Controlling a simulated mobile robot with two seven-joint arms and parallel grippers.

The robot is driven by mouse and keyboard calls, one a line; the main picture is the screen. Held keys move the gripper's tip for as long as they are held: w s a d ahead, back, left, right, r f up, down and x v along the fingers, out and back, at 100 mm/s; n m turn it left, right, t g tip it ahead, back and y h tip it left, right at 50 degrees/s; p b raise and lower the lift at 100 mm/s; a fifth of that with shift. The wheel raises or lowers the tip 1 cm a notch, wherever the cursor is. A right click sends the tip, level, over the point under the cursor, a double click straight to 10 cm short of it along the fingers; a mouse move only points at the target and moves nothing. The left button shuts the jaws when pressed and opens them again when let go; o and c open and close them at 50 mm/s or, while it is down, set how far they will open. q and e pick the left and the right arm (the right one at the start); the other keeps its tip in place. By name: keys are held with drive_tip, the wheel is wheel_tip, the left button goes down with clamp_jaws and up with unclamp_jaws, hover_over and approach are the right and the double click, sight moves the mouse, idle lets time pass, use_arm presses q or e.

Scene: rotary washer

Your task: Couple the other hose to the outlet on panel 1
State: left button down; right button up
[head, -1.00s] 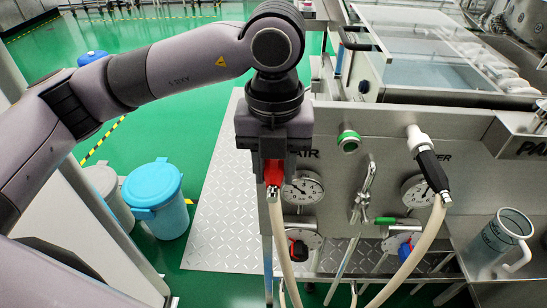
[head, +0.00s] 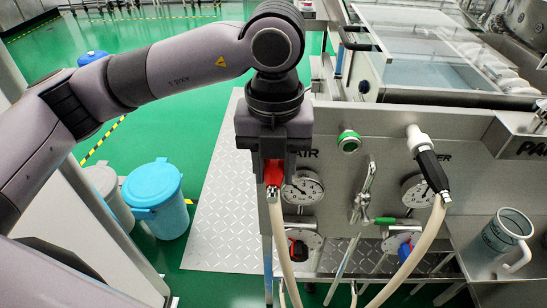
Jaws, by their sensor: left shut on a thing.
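My left gripper (head: 273,163) points down and is shut on the red coupling (head: 273,175) of a beige hose (head: 279,225). The hose hangs down from it in front of the left part of the grey panel (head: 463,130). A green-ringed outlet (head: 349,141) on the panel, to the right of my gripper, has nothing on it. A second beige hose (head: 412,262) with a black coupling (head: 432,170) is on the white outlet (head: 416,138) further right. My gripper hides part of the panel and its lettering. My right gripper is not in view.
Two round gauges (head: 303,188) (head: 413,189) and a metal lever (head: 364,190) stand out from the panel. A measuring jug (head: 503,240) stands at the lower right. A blue-lidded bin (head: 156,200) is on the green floor at left.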

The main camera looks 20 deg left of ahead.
use_arm(q)
drive_tip(key=shift+s, duration=0.25)
drive_tip(key=s+d+b, duration=0.1)
drive_tip(key=s+d, duration=0.1)
drive_tip(key=s, duration=0.4)
drive_tip(key=shift+s, duration=0.35)
idle(0.5)
drive_tip(key=shift+w+d+b, duration=0.25)
drive_tip(key=shift+w+d, duration=0.05)
drive_tip(key=shift+d, duration=0.7)
drive_tip(key=shift+w+d+b, duration=0.2)
drive_tip(key=shift+w+d, duration=0.1)
drive_tip(key=shift+d, duration=0.65)
drive_tip(key=shift+w+d+b, duration=0.2)
drive_tip(key=shift+w+d, duration=0.1)
drive_tip(key=shift+d, duration=0.65)
drive_tip(key=shift+w+d+b, duration=0.15)
drive_tip(key=shift+w+d, duration=0.1)
drive_tip(key=shift+d, duration=0.7)
drive_tip(key=shift+w+d, duration=0.25)
drive_tip(key=shift+d, duration=0.75)
drive_tip(key=shift+w+d, duration=0.25)
drive_tip(key=shift+d, duration=0.7)
